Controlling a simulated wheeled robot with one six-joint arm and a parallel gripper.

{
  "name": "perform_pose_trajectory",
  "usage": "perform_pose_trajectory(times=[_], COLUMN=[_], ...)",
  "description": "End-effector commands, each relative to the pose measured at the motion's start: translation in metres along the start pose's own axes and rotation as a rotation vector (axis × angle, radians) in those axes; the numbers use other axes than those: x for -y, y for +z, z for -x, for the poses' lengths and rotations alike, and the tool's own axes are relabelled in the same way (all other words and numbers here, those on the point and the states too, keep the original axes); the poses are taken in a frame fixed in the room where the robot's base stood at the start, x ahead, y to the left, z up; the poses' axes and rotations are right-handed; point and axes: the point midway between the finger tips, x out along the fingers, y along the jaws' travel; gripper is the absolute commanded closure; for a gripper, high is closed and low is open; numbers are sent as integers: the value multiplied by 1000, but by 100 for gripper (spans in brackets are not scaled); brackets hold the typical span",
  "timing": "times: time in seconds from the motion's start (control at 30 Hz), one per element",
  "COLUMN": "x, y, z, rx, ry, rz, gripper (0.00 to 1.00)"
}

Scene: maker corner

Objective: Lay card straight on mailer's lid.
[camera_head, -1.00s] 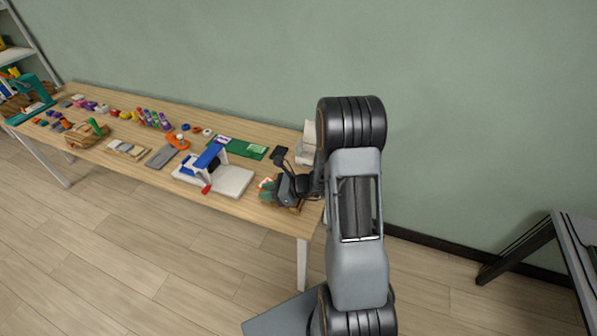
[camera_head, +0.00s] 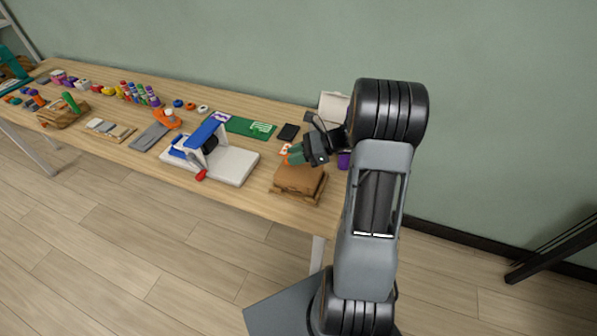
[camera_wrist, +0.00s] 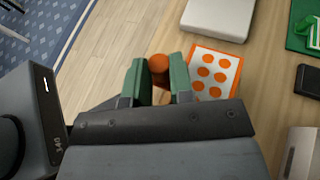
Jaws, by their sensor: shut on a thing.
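The card (camera_wrist: 222,66) is white with orange dots. In the wrist view it shows beside my gripper's right finger, which hides part of it. A round orange piece (camera_wrist: 158,64) sits between the two green fingers (camera_wrist: 158,84); its join to the card is hidden. In the head view my gripper (camera_head: 294,156) is shut, with the card (camera_head: 285,149) at its tips. The brown mailer (camera_head: 299,179) lies near the table's front edge, just in front of and below my gripper. I cannot tell the card's height over the table.
A white-based press with a blue arm (camera_head: 232,165) stands left of the mailer. A green mat (camera_head: 240,125), a dark flat item (camera_head: 289,132) and a pale box (camera_head: 333,106) lie behind. Several craft items crowd the table's left side. Bare wood (camera_head: 265,185) shows between press and mailer.

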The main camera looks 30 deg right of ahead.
Motion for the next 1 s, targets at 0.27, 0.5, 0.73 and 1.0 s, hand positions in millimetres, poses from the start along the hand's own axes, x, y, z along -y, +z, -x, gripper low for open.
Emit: perform_pose_trajectory(times=[0.27,0.5,0.73,1.0], x=[-2,-2,-2,-2], y=[-17,-27,-45,-65], z=[6,1,-6,-15], rx=[0,0,1,1], ry=[26,28,27,27], rz=[12,12,12,12], gripper=[100,100,100,100])
